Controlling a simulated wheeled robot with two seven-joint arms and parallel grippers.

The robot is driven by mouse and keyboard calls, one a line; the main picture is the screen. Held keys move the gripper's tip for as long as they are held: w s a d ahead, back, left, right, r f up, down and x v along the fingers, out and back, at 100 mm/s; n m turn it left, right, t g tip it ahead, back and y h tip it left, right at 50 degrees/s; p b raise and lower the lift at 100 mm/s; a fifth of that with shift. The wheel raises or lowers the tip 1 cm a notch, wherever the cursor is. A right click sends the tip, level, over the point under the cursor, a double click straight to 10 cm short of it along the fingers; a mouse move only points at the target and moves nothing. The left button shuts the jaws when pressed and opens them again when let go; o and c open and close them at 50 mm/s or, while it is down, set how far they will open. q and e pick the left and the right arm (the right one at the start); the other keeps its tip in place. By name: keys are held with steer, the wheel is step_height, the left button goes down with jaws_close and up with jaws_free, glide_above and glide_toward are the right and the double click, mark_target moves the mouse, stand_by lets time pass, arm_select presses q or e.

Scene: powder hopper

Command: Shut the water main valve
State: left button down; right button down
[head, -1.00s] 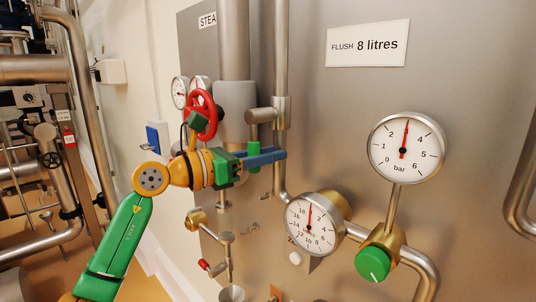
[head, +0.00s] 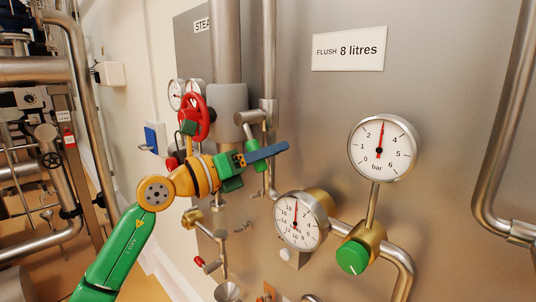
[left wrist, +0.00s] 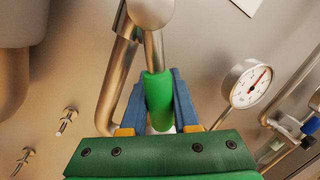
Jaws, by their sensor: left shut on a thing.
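A lever valve has a metal stem and knob (head: 250,117) on the vertical pipe of the steel panel. Its green handle (left wrist: 158,98) hangs from a metal rod in the left wrist view. My left gripper (head: 272,152) reaches in from the left, its blue fingers around the handle. In the left wrist view the fingers of this gripper (left wrist: 159,108) lie on both sides of the handle, shut on it. No water label is readable. My right gripper is out of view.
A red handwheel (head: 196,117) stands close behind my left wrist. Below right are a lower round gauge (head: 297,221), a bar gauge (head: 382,148) and a green knob (head: 352,256). A sign (head: 348,48) reads "FLUSH 8 litres". Pipes run beside the lever.

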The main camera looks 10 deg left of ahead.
arm_select(q)
step_height(320, 180, up, 7)
steer(key=s+d+n+t+y+b, duration=0.1)
steer(key=d+n+t+y, duration=0.1)
steer(key=n, duration=1.2)
steer(key=shift+s+d+t+b, duration=0.3)
steer(key=shift+s+t+b, duration=0.05)
steer(key=shift+t, duration=0.25)
steer(key=shift+n+y, duration=0.3)
steer(key=c, duration=0.7)
jaws_free()
steer(key=shift+a, duration=0.1)
steer(key=shift+o, duration=0.2)
steer(key=shift+s+f, duration=0.1)
steer(key=b+v, duration=0.4)
steer(key=v, duration=0.3)
steer(key=shift+b, duration=0.35)
